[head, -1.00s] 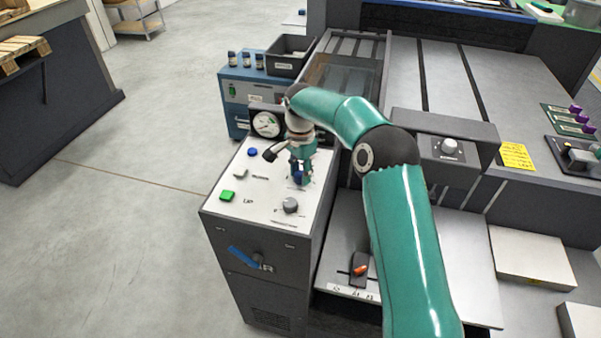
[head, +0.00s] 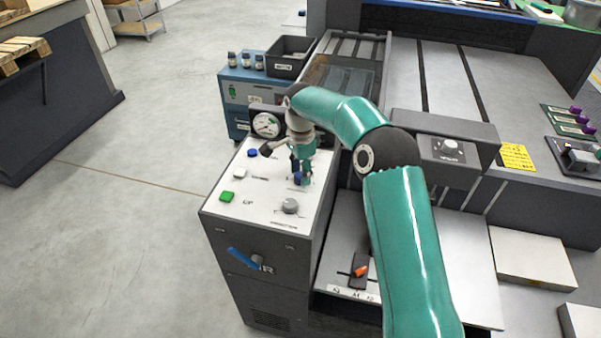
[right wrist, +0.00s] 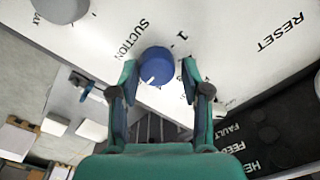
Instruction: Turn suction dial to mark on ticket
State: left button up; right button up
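The blue suction dial (right wrist: 157,66) is on the white panel beside the printed word SUCTION, with a scale near it. A white pointer line shows on its lower left side in the right wrist view. In the head view the dial (head: 297,178) is partly hidden by my right gripper (head: 301,172). In the right wrist view my right gripper (right wrist: 160,78) is open, one finger on each side of the dial, with a visible gap at the right finger. A yellow printed slip (head: 516,156), perhaps the ticket, lies at the right; its print is unreadable. My left gripper is out of view.
The control panel (head: 250,208) also carries a grey knob (head: 290,205), a green button (head: 227,196), a white button (head: 240,173) and a blue button (head: 252,153). A round gauge (head: 267,125) stands behind it. A blue unit with bottles (head: 246,60) is farther back.

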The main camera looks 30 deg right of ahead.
jog(key=shift+o, duration=0.8)
jog(key=shift+f, duration=0.1)
jog(key=shift+a, duration=0.1)
notch_tip(320, 180, up, 12)
jog(key=shift+s+f, duration=0.1)
jog(key=shift+s, duration=0.05)
